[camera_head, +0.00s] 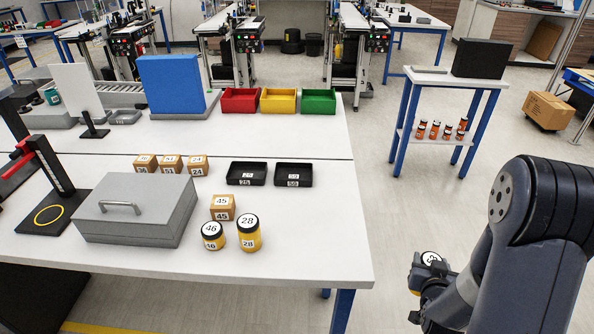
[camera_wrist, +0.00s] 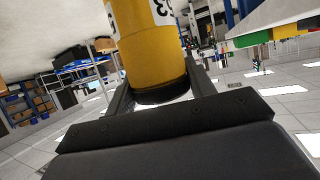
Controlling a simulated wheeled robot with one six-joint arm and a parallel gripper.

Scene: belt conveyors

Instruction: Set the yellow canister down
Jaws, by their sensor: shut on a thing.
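Two similar yellow canisters stand upright on the bench: a shorter one marked 46 (camera_head: 212,238) and a taller one marked 28 (camera_head: 249,235).
The white bench (camera_head: 300,250) has free room at its right front. It holds a grey box (camera_head: 135,215), a brown cube marked 45 (camera_head: 222,207), two black trays (camera_head: 246,173) and coloured bins (camera_head: 278,101). A small side table (camera_head: 440,80) stands at the back right.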

